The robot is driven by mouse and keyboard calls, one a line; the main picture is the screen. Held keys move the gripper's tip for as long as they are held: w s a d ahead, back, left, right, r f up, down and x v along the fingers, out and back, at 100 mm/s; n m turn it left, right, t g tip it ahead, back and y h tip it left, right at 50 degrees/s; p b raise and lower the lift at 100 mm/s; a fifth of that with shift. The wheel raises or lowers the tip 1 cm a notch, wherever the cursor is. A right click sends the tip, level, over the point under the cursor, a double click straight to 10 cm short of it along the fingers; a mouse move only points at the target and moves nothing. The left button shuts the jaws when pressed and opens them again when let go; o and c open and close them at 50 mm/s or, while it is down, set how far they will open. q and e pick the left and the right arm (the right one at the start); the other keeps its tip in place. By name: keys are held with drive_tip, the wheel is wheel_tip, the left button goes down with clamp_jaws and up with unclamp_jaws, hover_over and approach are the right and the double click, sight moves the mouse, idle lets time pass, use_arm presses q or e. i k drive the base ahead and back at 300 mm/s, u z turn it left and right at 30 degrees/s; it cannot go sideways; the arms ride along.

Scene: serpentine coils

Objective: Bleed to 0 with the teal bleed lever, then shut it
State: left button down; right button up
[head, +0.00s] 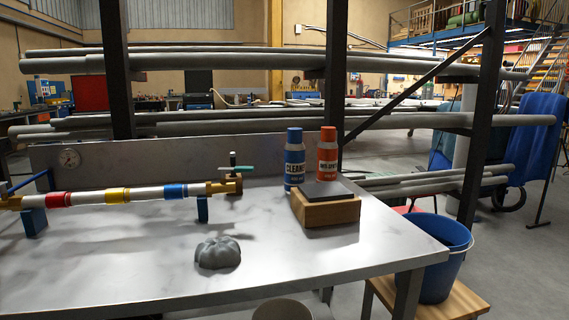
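The teal bleed lever (240,168) sits on the brass fitting (226,186) at the right end of a white pipe (118,195). It lies about level, pointing right, roughly in line with the pipe; whether it is open or shut I cannot tell. A dark upright stem (232,158) stands at the same fitting. A blue lever (28,182) is at the pipe's left end. Neither of my grippers is in view.
The pipe rests on blue supports (202,209) on the metal table (130,270). A grey lumpy cloth-like thing (218,253) lies in front. A wooden block (326,209) with a dark top, blue bottle (294,160) and red bottle (327,155) stand right. A blue bucket (444,262) is beyond the table's right edge.

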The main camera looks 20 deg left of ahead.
sight(222, 170)
drive_tip(key=z, duration=0.65)
drive_tip(key=k, duration=1.05)
drive_tip(key=u, duration=0.45)
